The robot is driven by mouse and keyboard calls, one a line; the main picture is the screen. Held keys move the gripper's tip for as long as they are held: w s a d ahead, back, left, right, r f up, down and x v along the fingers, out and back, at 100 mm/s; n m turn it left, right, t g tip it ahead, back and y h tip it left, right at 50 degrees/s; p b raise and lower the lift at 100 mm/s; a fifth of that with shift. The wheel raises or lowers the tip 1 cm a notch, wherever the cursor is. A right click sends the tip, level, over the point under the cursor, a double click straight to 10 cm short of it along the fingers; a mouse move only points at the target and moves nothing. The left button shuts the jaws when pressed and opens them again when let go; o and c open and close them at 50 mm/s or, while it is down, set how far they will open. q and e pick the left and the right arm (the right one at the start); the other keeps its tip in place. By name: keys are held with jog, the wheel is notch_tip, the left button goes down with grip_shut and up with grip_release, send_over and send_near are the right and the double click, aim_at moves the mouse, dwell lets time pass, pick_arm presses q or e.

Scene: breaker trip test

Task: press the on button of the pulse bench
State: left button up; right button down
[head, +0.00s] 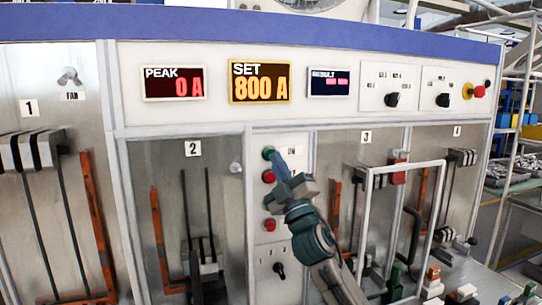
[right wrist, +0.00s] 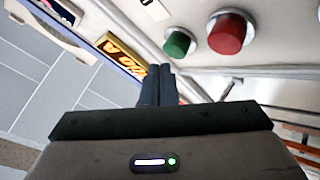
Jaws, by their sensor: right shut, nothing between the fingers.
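The pulse bench is a grey panel with a column of buttons between bays 2 and 3. A green button (head: 267,153) is at the top of the column, with a small, partly legible label beside it. A red button (head: 268,176) sits just below. My right gripper (head: 277,163) is shut and empty, its fingertips close beside the green button. In the right wrist view the shut fingertips (right wrist: 160,75) point toward the panel, near the green button (right wrist: 179,43) and the larger red button (right wrist: 230,32). I cannot tell whether they touch. My left gripper is out of view.
Lower in the column are another red button (head: 269,224) and a black knob (head: 279,270). A light frame (head: 403,167) stands before bay 3.

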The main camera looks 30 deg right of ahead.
jog(key=shift+w, duration=0.2)
jog(key=shift+w+d, duration=0.1)
jog(key=shift+w, duration=0.15)
jog(key=shift+w+d, duration=0.15)
jog(key=shift+w, duration=0.3)
dwell(0.7)
dwell(0.3)
jog(key=shift+s+a, duration=0.2)
jog(key=shift+s, duration=0.7)
jog(key=s, duration=0.2)
jog(key=s+a+b, duration=0.1)
jog(key=s, duration=0.1)
jog(key=shift+s+a, duration=0.1)
jog(key=shift+s, duration=0.3)
